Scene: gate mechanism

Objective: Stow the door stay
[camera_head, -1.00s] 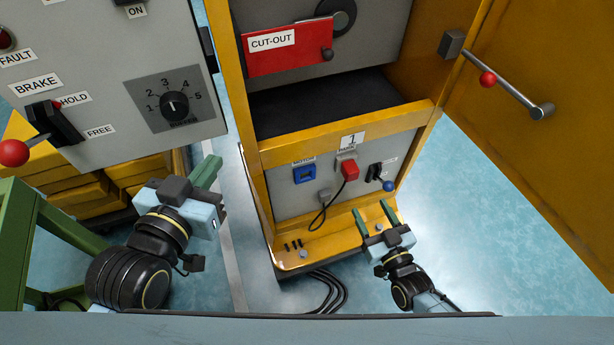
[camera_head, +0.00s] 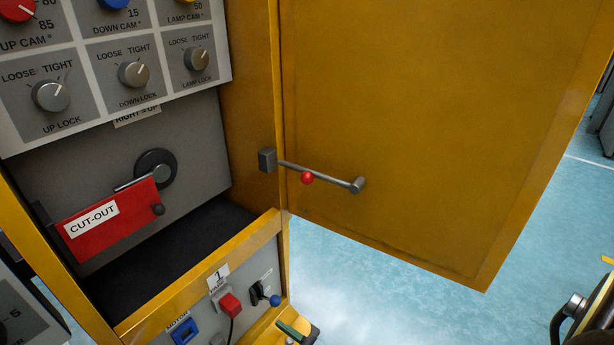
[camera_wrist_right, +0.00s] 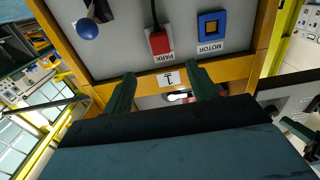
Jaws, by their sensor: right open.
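The door stay (camera_head: 335,178) is a grey bar with a red ball knob (camera_head: 307,178) near its left part. It runs from a dark grey block (camera_head: 267,160) at the cabinet's edge to a round end piece at the open yellow door (camera_head: 430,110). No gripper touches it. My right gripper shows only as a green finger (camera_head: 292,331) at the bottom of the head view, well below the stay. In the right wrist view my right gripper (camera_wrist_right: 160,88) is open, with nothing visible between its fingers, facing the cabinet's lower panel. My left gripper is out of view.
The lower panel has a red plug (camera_head: 230,304), a blue socket (camera_head: 183,331) and a blue-knobbed lever (camera_head: 265,294). Above are the red CUT-OUT flap (camera_head: 110,219) and several rotary knobs. Open blue floor (camera_head: 385,270) lies below the door.

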